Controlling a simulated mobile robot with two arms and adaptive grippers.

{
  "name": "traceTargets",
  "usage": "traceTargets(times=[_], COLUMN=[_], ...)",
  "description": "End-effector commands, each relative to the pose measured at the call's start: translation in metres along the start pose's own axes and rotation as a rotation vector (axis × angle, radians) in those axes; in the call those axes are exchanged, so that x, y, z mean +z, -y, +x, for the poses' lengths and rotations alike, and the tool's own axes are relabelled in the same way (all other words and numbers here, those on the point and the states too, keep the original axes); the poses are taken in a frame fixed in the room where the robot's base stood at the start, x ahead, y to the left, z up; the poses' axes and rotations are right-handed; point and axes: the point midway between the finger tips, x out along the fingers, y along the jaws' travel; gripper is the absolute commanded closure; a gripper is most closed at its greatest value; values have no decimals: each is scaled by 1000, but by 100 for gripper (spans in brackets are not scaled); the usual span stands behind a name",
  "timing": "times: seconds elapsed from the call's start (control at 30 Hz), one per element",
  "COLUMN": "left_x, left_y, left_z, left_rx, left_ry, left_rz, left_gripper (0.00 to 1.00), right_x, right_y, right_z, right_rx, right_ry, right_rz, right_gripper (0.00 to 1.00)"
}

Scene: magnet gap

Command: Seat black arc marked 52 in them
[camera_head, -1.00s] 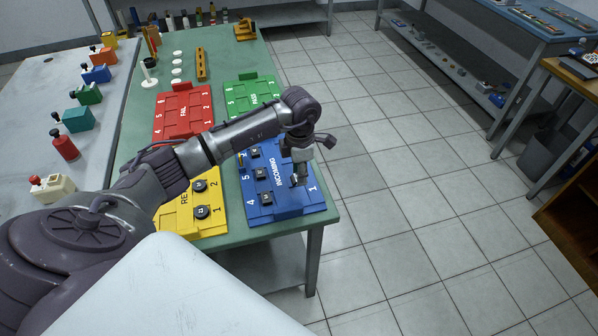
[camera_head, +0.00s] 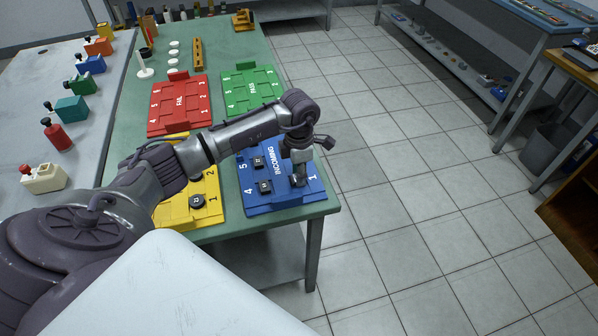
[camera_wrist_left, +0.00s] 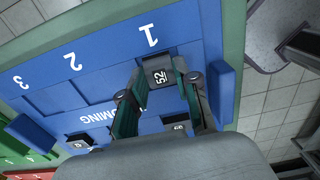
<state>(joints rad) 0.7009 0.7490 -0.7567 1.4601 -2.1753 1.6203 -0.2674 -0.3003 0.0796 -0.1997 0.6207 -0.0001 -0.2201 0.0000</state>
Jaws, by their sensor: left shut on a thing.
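The black arc marked 52 (camera_wrist_left: 159,79) is held between the fingers of my left gripper (camera_wrist_left: 158,70) in the left wrist view. It is over the blue INCOMING tray (camera_head: 250,208), just beside the printed 1. I cannot tell whether it touches the tray. In the head view my left gripper (camera_head: 298,183) is at the tray's right side near the 1, and the arc is hidden behind it. Two other black pieces, an upper one (camera_head: 257,162) and a lower one (camera_head: 264,187), sit in the tray near the 5 and 4. My right gripper is not in view.
The red FAIL tray (camera_head: 180,88), green PASS tray (camera_head: 250,84) and yellow tray (camera_head: 178,215) share the green table (camera_head: 315,209) with the blue one. A black round piece (camera_head: 197,201) sits in the yellow tray. Floor is open to the right.

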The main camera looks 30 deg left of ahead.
Motion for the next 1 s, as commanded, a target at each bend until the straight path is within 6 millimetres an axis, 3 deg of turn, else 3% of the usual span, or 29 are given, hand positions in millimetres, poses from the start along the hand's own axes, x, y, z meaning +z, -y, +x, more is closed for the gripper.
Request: traceTargets(times=[0.87,0.9,1.0], left_x=[0,0,0], left_y=[0,0,0], left_z=[4,3,3], left_rx=[1,0,0], left_ry=[0,0,0], left_rz=[0,0,0], left_gripper=[100,63,46], right_x=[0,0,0], right_y=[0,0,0], right_z=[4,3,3], right_rx=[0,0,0], right_ry=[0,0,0], right_rz=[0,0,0], right_gripper=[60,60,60])
